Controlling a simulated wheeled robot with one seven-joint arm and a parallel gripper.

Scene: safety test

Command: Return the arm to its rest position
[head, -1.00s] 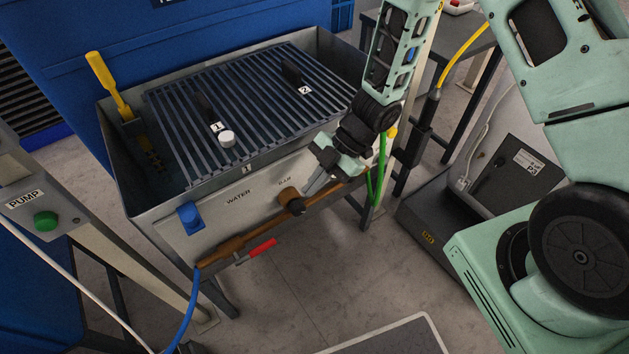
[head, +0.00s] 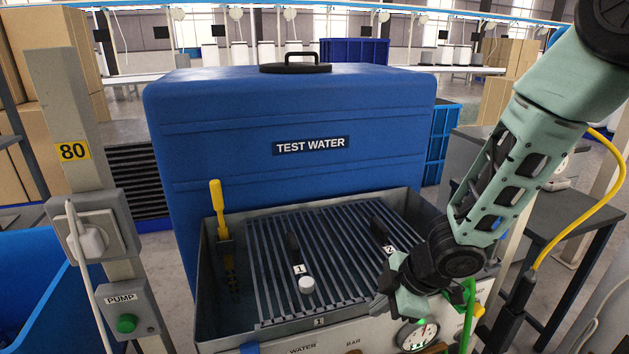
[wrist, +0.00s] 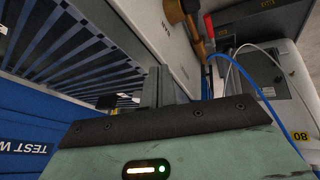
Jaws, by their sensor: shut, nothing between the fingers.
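My arm reaches in from the right in the head view. My gripper (head: 376,304) is shut and empty, pointing down and left by the front right of the grey test basin (head: 208,300). In the wrist view my gripper's fingers (wrist: 164,92) are together, with the slatted grate (wrist: 60,50) to their left. I cannot tell the exact gap between the fingers and the basin rim. The front panel's lower part is cut off in the head view.
A blue TEST WATER tank (head: 290,115) stands behind the basin. A yellow-handled lever (head: 217,197), a white knob (head: 307,285) and a round gauge (head: 418,335) are near the gripper. A PUMP box (head: 127,310) is at left; a yellow cable (head: 590,222) hangs at right.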

